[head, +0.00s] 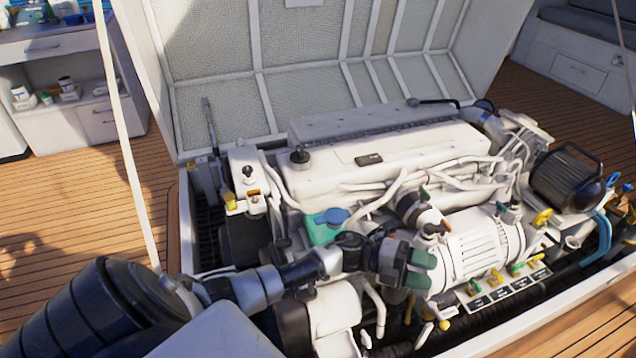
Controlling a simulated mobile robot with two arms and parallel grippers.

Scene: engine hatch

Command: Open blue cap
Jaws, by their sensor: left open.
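The blue cap (337,215) sits on top of a green reservoir (318,232) at the front left of the white engine. It looks seated on the reservoir. My left arm comes in from the lower left and passes in front of the reservoir's lower part. My left gripper (426,270), with green fingertips, is open and apart from the cap. It is to the right of and below the cap in the picture, by the white cylindrical housing. Nothing shows between its fingers. My right gripper is not in view.
The white engine (395,160) fills the hatch, with hoses and pipes around the cap. The raised hatch lid (300,95) stands behind. Yellow and green valves (495,278) with black labels are at the front right. Wooden deck (90,195) lies to the left.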

